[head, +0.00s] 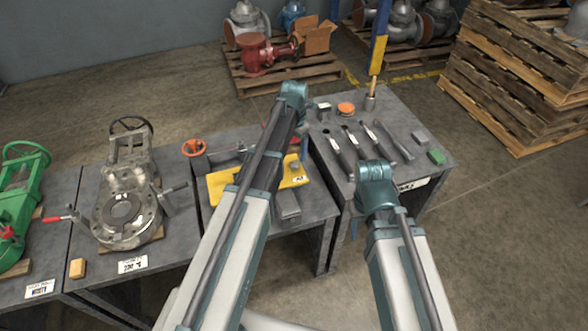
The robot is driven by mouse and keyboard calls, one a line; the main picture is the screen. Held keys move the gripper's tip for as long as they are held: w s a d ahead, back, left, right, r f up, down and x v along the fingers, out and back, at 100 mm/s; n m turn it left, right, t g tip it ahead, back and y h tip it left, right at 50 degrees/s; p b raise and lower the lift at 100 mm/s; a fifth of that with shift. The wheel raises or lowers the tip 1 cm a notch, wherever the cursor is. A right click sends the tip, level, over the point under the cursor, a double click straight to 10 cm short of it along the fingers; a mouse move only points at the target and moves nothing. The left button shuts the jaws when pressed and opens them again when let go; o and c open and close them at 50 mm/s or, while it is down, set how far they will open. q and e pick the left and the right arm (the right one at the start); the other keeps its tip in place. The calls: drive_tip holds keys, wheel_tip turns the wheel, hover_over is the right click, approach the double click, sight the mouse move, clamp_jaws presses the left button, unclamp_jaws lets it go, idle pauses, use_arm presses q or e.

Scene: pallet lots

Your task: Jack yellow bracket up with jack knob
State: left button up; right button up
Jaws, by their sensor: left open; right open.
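The yellow bracket (221,187) lies flat on the grey middle bench, partly hidden behind my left arm. Its right end, with a small white label, shows to the right of that arm. A small round grey piece (295,165) sits at that end; I cannot tell whether it is the jack knob. A grey block (287,205) is at the bracket's front edge, close to my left arm. My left arm reaches over the bracket and my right arm stands in front of the right bench. I cannot make out either gripper's fingers.
An orange handwheel (193,148) is behind the bracket. A grey flanged valve (122,208) stands on the left bench. The right bench (402,112) holds several hand tools, a green block (437,156) and an orange round piece (346,109). Floor is clear at the right front.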

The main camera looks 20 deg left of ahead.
sight(294, 164)
use_arm(q)
wheel_tip(294, 164, down, 6)
drive_tip(key=b, duration=0.5)
drive_tip(key=shift+f, duration=0.15)
clamp_jaws()
